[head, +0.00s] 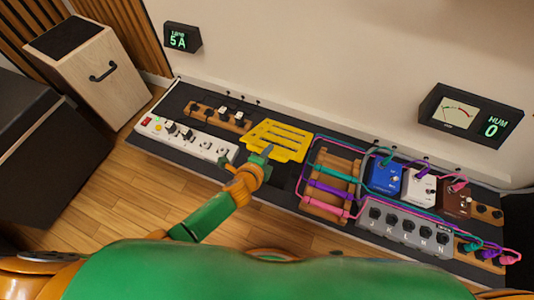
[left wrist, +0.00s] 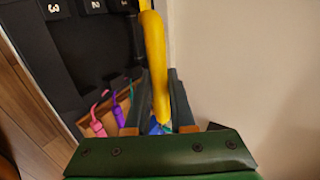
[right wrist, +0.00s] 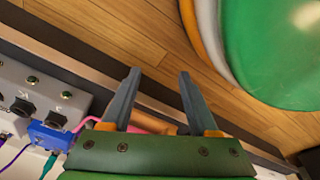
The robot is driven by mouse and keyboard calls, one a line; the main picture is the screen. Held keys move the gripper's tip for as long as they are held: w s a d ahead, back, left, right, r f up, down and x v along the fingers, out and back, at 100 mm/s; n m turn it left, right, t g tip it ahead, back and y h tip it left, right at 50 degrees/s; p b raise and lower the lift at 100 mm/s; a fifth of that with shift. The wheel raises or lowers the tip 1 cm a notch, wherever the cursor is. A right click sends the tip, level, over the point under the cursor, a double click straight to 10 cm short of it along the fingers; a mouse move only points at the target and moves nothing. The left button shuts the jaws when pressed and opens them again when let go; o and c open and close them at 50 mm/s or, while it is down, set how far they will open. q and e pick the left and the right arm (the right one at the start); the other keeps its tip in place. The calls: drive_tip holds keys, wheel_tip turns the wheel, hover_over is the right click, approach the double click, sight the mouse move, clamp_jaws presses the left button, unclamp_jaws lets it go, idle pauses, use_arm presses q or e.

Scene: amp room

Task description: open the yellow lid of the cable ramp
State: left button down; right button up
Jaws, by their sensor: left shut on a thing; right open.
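The yellow lid (head: 283,134), a slotted panel, is near the middle of the long dark board in the head view. It looks tilted up, with a dark bed in front of it. My left gripper (head: 265,157) is at the lid's near left edge. In the left wrist view the lid (left wrist: 155,62) shows edge-on as a yellow bar between the fingers of my left gripper (left wrist: 157,100), which is shut on it. Dark numbered slots (left wrist: 75,8) of the ramp show beside it. My right gripper (right wrist: 158,85) is open and empty in the right wrist view.
A white power strip (head: 190,138) lies left of the lid. A wooden rack with coloured cables (head: 330,182), several pedals (head: 384,177) and a grey jack box (head: 405,228) lie to the right. The wall (head: 330,60) is close behind. Wood floor is free in front.

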idle(0.3)
use_arm(q)
drive_tip(key=c, duration=0.8)
unclamp_jaws()
drive_tip(key=shift+o, duration=0.2)
drive_tip(key=shift+r, duration=0.1)
use_arm(e)
drive_tip(key=shift+r, duration=0.1)
use_arm(q)
drive_tip(key=p+v, duration=0.4)
drive_tip(key=v, duration=0.3)
use_arm(e)
drive_tip(key=s+d, duration=0.1)
drive_tip(key=s+d+r, duration=0.1)
drive_tip(key=s+d, duration=0.1)
drive_tip(key=shift+s, duration=0.3)
